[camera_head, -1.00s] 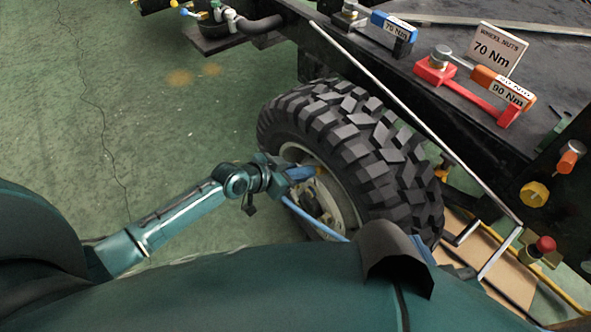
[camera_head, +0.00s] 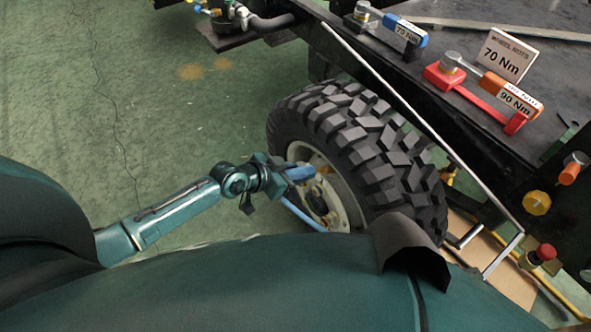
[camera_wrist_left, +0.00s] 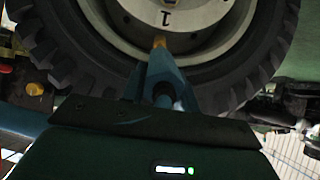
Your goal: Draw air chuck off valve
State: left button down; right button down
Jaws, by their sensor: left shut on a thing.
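The wheel (camera_head: 385,165) has a black knobbly tyre and a pale rim (camera_head: 340,190). My left gripper (camera_head: 306,173) is in front of the rim, its blue fingers pointing at it. In the left wrist view the left gripper (camera_wrist_left: 160,62) is shut on the air chuck, whose brass end (camera_wrist_left: 159,41) shows beyond the fingertips, against the pale rim (camera_wrist_left: 200,22) marked "1". The fingers hide most of the chuck. The valve is not clearly visible, and I cannot tell whether the chuck touches it. A blue hose (camera_head: 302,214) runs below the gripper. My right gripper is out of view.
A dark chassis bench (camera_head: 455,112) stands behind the wheel, with torque wrenches and a "70 Nm" sign (camera_head: 507,54). A thin metal rod (camera_head: 420,120) slants down beside the tyre. The green floor (camera_head: 150,110) to the left is clear.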

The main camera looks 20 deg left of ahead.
pick_arm(q)
jog(key=shift+s+a+r, duration=0.1)
jog(key=shift+r, duration=0.05)
jog(key=shift+p+v, duration=0.85)
jog(key=shift+v, duration=0.05)
jog(key=shift+p+v, duration=1.3)
jog(key=shift+v, duration=0.7)
jog(key=shift+s+r, duration=0.1)
